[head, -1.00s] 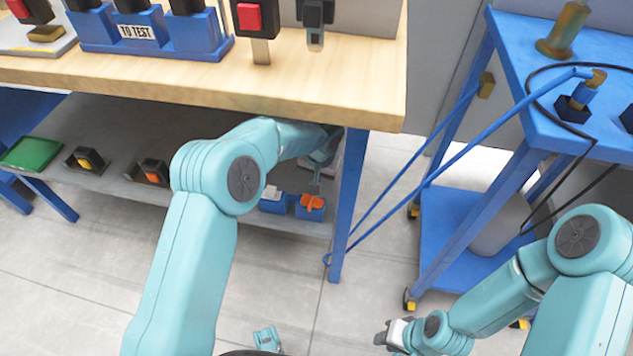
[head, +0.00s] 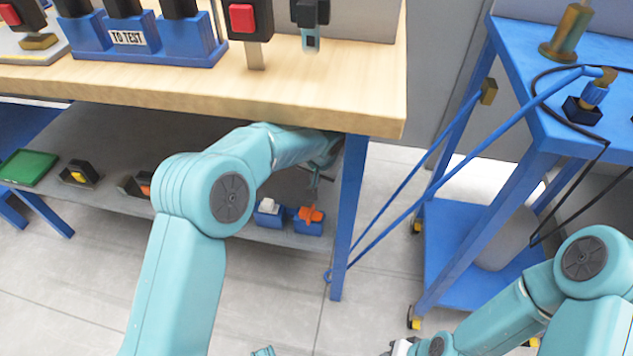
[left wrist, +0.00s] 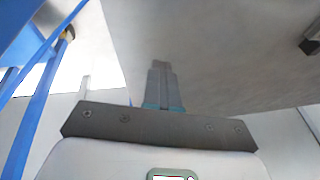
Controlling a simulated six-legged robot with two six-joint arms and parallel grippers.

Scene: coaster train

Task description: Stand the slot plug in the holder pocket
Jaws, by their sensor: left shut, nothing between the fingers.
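On the lower shelf, near its right end, an orange piece (head: 312,214) sits in a blue holder (head: 309,228). Beside it on the left, a white piece (head: 268,205) sits in another blue holder (head: 268,219). I cannot tell which piece is the slot plug. My left gripper (head: 314,188) is under the bench, just above the orange piece; contact cannot be told. In the left wrist view its fingers (left wrist: 160,85) are together and empty, before a plain grey surface. My right gripper (head: 399,348) is cut off at the bottom edge.
The wooden bench top (head: 200,85) overhangs my left arm. A blue bench leg (head: 350,215) stands close right of the holders. A blue cart (head: 480,235) with cables is at right. A green tray (head: 27,167) and black holders with yellow and orange pieces are further left.

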